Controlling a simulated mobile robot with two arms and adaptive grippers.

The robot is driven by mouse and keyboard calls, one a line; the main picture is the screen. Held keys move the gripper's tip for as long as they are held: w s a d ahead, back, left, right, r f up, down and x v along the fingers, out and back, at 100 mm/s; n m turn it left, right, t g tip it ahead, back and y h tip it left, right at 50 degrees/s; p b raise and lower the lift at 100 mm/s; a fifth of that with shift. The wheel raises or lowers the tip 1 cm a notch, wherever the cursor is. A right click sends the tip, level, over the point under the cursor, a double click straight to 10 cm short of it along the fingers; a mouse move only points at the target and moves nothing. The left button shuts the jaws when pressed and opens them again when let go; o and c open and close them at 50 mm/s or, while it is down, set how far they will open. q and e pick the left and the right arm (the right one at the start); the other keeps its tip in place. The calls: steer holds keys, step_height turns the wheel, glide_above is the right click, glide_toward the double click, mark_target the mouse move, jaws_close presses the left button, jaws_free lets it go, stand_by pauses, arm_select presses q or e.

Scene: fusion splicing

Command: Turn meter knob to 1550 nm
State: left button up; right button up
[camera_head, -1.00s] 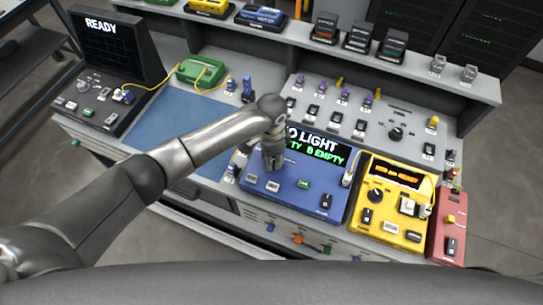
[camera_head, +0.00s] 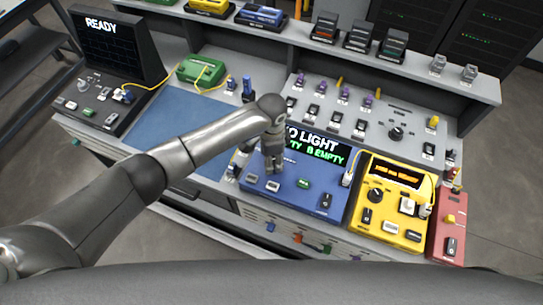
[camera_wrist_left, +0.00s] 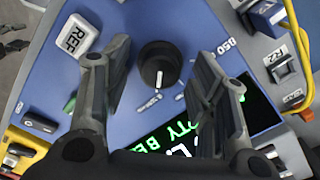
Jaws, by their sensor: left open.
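The blue meter (camera_head: 300,190) stands on the bench in the head view, its display (camera_head: 318,144) showing green text with "NO LIGHT" partly covered by my arm. Its black round knob (camera_wrist_left: 158,62) shows in the left wrist view, with a white pointer mark aimed down toward the display. Small white labels surround it; one reads about "850", and I cannot make out the others. My left gripper (camera_head: 271,168) is over the meter and hides the knob in the head view. In the wrist view its open fingers (camera_wrist_left: 162,58) lie either side of the knob, with gaps visible. My right gripper is out of view.
A white REF button (camera_wrist_left: 76,38) is beside the left finger. The yellow unit (camera_head: 390,200), with its own knob, and a red unit (camera_head: 447,225) stand right of the meter. A yellow cable (camera_wrist_left: 296,50) runs near the meter's edge. The blue mat (camera_head: 180,120) is clear.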

arm_select(q)
step_height(320, 180, up, 12)
stand_by(0.5)
stand_by(0.4)
